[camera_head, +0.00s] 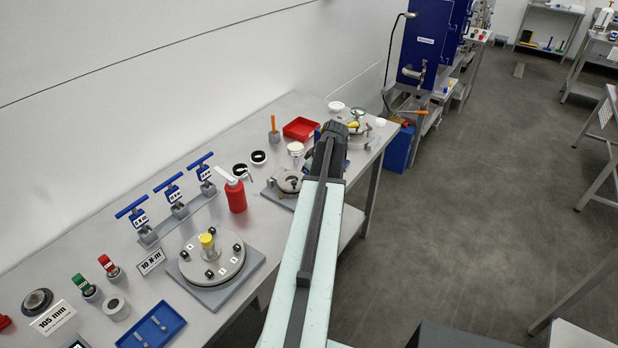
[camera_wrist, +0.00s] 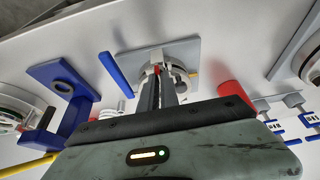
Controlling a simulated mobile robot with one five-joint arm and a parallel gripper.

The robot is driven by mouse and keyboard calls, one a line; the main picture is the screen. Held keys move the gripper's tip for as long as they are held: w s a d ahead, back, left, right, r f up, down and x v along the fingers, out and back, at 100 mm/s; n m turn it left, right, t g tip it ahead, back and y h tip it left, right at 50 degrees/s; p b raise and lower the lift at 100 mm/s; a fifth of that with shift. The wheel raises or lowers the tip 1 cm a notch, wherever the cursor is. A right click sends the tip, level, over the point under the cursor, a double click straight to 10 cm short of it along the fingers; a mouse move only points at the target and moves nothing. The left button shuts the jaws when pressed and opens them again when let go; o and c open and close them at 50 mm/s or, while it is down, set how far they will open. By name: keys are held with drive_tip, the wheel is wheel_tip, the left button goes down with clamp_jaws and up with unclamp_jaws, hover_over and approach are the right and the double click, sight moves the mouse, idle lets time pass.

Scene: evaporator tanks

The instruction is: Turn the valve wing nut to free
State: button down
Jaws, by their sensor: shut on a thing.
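In the wrist view my gripper (camera_wrist: 164,88) reaches over a round grey fixture (camera_wrist: 182,72) on a grey base plate (camera_wrist: 188,48). Its two dark fingers are shut on the valve wing nut, which is mostly hidden between them. A small red part (camera_wrist: 156,69) shows by the fingertips. In the head view the same fixture (camera_head: 288,181) stands on the bench to the right of the red bottle (camera_head: 237,197). My arm hides part of it, and the gripper's fingertips do not show clearly there.
A blue bracket (camera_wrist: 72,120) and a loose blue bar (camera_wrist: 114,73) lie left of the fixture in the wrist view. The red bottle (camera_wrist: 233,94) is close on the right. A red tray (camera_head: 300,129) and a round flange (camera_head: 213,258) share the bench.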

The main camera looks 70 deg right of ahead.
drive_tip(key=c, duration=1.6)
unclamp_jaws()
drive_tip(key=shift+s+a+f, duration=0.15)
drive_tip(key=shift+s+f, duration=0.05)
drive_tip(key=shift+s, duration=0.05)
drive_tip(key=shift+r, duration=0.15)
drive_tip(key=shift+r+p, duration=0.25)
drive_tip(key=shift+p, duration=0.2)
drive_tip(key=p+v, duration=0.6)
drive_tip(key=v, duration=0.1)
drive_tip(key=shift+s, duration=0.1)
